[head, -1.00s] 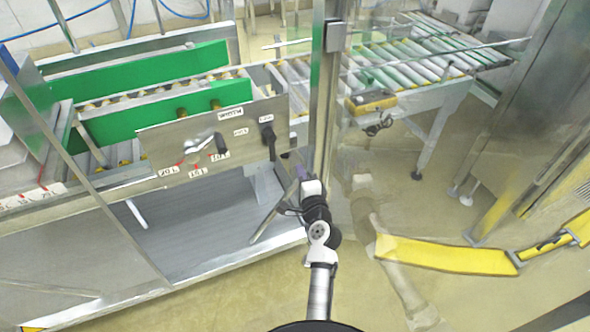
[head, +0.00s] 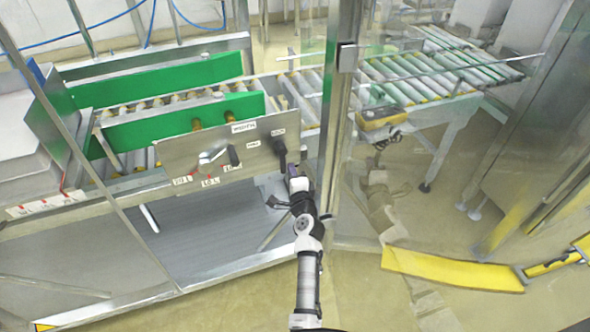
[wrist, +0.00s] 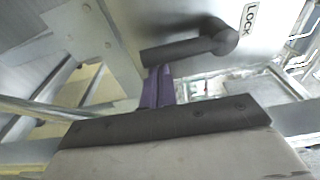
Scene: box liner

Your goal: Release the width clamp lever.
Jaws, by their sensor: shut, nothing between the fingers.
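The width clamp lever (head: 280,147) is a black handle at the right end of the grey panel (head: 180,152), below a small label. In the head view it hangs roughly downward from its pivot. In the wrist view the lever (wrist: 185,50) runs left from its round pivot, with a LOCK label beside the pivot. My gripper (head: 291,170) is at the lever's lower end. Its purple fingers (wrist: 158,85) are shut together and empty, with their tips close to the lever's free end. I cannot tell whether they touch it.
A crank (head: 213,152) with a black grip (head: 234,155) sits left of the lever above a marked scale. Green guide rails (head: 150,85) stand behind the panel. A metal post (head: 337,120) and clear guard rise just right of my arm. A yellow box (head: 380,117) hangs on the roller conveyor.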

